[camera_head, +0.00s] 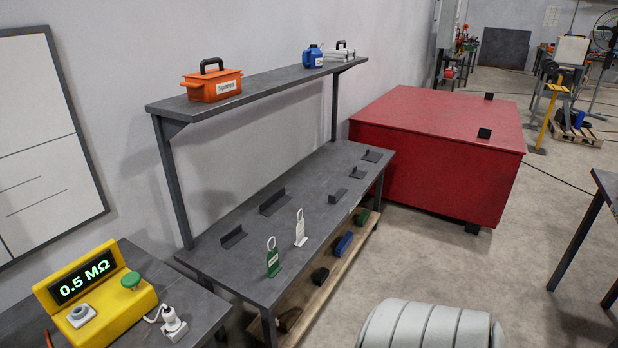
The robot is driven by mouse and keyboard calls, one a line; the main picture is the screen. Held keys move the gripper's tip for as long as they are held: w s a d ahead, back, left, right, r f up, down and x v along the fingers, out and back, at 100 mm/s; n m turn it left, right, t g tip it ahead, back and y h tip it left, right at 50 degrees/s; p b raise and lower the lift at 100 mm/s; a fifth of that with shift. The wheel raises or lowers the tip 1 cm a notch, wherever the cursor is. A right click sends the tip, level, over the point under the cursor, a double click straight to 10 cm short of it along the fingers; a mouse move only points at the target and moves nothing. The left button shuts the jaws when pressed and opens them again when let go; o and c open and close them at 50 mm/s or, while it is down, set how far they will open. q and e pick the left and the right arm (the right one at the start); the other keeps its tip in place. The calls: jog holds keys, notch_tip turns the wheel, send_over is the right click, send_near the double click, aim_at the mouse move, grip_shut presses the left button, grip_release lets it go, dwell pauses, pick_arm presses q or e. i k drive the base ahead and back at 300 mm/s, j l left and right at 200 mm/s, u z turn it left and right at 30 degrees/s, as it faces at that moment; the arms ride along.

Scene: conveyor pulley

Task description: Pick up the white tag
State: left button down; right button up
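The white tag (300,229) stands upright on the grey workbench (318,183), with a loop at its top. A green tag (273,260) of similar shape stands to its left and nearer the bench's front edge. Neither of my grippers shows in the head view, and nothing touches the white tag.
Dark brackets (273,202) sit on the bench. An upper shelf (265,87) holds an orange box (212,83) and a blue container (312,57). A yellow meter (95,293) is at lower left. A grey roller (425,326) lies in front; a red cabinet (440,140) stands behind right.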

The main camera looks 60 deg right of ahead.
aim_at(300, 238)
jog(key=z, duration=1.85)
